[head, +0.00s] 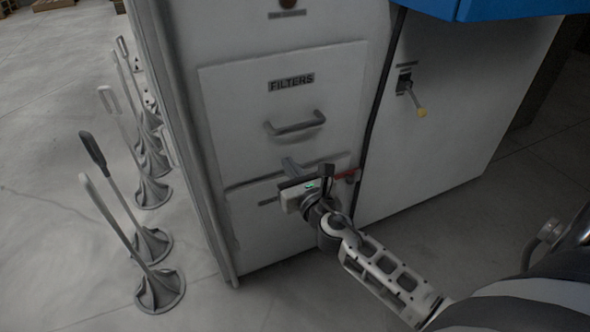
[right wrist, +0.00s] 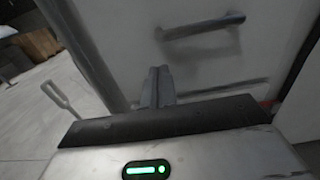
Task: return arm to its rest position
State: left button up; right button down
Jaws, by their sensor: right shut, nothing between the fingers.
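My right gripper (head: 291,166) is in front of the white cabinet, near the seam between the FILTERS drawer (head: 235,115) and the drawer below it. In the right wrist view its two fingers (right wrist: 158,84) are together, with nothing between them. The FILTERS drawer's grey handle (head: 296,127) is just above the fingertips and apart from them; it also shows in the right wrist view (right wrist: 203,27). I cannot tell whether the fingertips touch the drawer front. My right arm (head: 385,270) reaches in from the lower right. My left gripper is not in view.
Several grey stands with upright handles (head: 155,290) are on the floor at the left. A lever with a yellow tip (head: 420,112) sticks out of the white panel at the right. A blue edge (head: 500,8) overhangs at the top right. Open floor (head: 50,200) lies at the left.

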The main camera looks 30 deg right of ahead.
jog(key=shift+s+a, duration=0.1)
jog(key=shift+s, duration=0.75)
